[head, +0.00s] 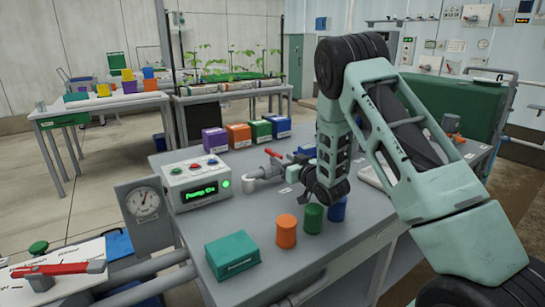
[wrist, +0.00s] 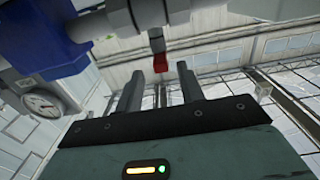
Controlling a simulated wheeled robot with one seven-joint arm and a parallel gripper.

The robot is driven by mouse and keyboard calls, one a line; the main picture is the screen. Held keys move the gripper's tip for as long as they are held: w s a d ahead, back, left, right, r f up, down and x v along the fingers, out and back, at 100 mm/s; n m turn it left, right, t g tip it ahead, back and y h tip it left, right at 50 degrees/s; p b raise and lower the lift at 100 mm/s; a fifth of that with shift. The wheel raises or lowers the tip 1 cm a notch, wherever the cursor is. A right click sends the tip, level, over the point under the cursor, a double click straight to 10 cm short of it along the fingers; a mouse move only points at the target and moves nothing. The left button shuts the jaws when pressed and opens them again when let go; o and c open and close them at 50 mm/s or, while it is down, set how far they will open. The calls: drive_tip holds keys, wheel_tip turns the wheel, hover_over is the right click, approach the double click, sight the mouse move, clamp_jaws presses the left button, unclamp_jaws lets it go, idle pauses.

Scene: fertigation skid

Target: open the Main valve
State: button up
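A valve with a red lever handle (head: 273,153) sits on the grey pipe on the bench, right of the pump box. A second red-handled valve (head: 58,268) is at the lower left, by a white panel. I cannot read a label naming either as Main. My gripper (wrist: 158,76) is open in the wrist view, its two grey fingers apart and nothing held. A red handle end (wrist: 160,62) shows beyond and between the fingertips, with no contact visible. In the head view my wrist is low over the bench, right of the pipe valve; the fingers are hard to make out there.
The pump box (head: 197,183) reads "Pump On" in green. A pressure gauge (head: 142,202) stands left of it. Orange (head: 286,231), green (head: 312,218) and blue (head: 338,209) containers and a teal box (head: 232,255) stand in front. Several coloured boxes line the bench's back.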

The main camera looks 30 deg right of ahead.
sight(273, 152)
drive_tip(key=w+p, duration=0.1)
drive_tip(key=w, duration=0.6)
drive_tip(key=shift+a, duration=0.2)
clamp_jaws()
